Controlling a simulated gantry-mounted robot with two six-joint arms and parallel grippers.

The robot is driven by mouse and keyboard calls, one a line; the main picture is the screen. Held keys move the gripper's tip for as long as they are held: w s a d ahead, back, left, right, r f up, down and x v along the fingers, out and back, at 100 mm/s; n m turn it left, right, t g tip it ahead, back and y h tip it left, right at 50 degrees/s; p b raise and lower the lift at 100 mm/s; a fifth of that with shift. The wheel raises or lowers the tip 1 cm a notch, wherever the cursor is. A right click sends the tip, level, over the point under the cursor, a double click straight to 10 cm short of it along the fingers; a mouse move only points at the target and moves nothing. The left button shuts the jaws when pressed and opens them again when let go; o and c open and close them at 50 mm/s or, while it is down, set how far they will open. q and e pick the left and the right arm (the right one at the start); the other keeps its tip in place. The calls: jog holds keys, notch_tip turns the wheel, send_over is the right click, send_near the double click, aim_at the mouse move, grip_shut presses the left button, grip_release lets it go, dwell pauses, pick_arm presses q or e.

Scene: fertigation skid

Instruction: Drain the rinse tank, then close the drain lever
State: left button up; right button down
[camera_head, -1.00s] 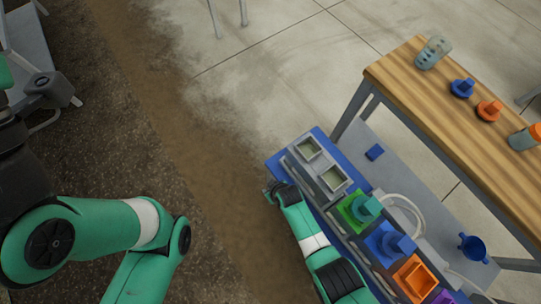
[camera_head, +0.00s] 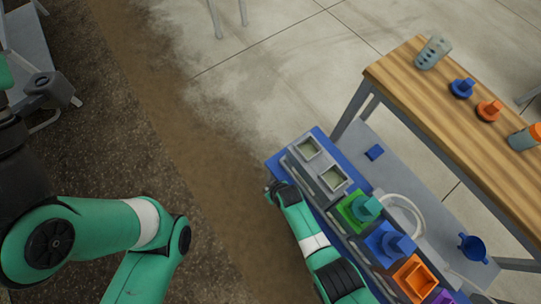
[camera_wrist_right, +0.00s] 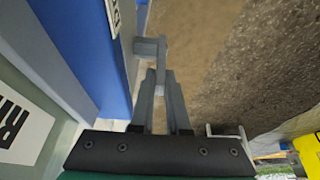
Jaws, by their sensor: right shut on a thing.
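In the right wrist view, my right gripper (camera_wrist_right: 161,88) is shut on a grey lever (camera_wrist_right: 151,47) that sticks out beside the blue skid face (camera_wrist_right: 85,45). A partly cut-off label beginning with "D" is on the blue face near the lever. A pale panel with a label starting "RI" (camera_wrist_right: 20,130) is at the left. In the head view, my right gripper (camera_head: 271,190) is at the skid's left side, its fingers mostly hidden. Two grey open tanks (camera_head: 334,178) are at the skid's far end; I cannot tell their level. My left gripper is out of view.
Green, blue and orange fittings (camera_head: 415,277) line the skid. A wooden bench (camera_head: 440,105) with a clear bottle and small coloured parts stands at right. The floor left of the skid is clear.

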jog(key=shift+s, duration=0.1)
dwell(0.7)
jog(key=s+t+y+b, duration=0.1)
jog(key=t+b, duration=0.1)
jog(key=b, duration=0.1)
jog(key=s+d+f+t+y+b, duration=0.1)
jog(key=b, duration=0.1)
jog(key=s+d+t+y+b, duration=0.1)
jog(key=t+y+b, duration=0.1)
jog(key=b, duration=0.1)
jog(key=shift+f+t+b, duration=0.15)
jog(key=shift+t+b, duration=0.15)
dwell(0.4)
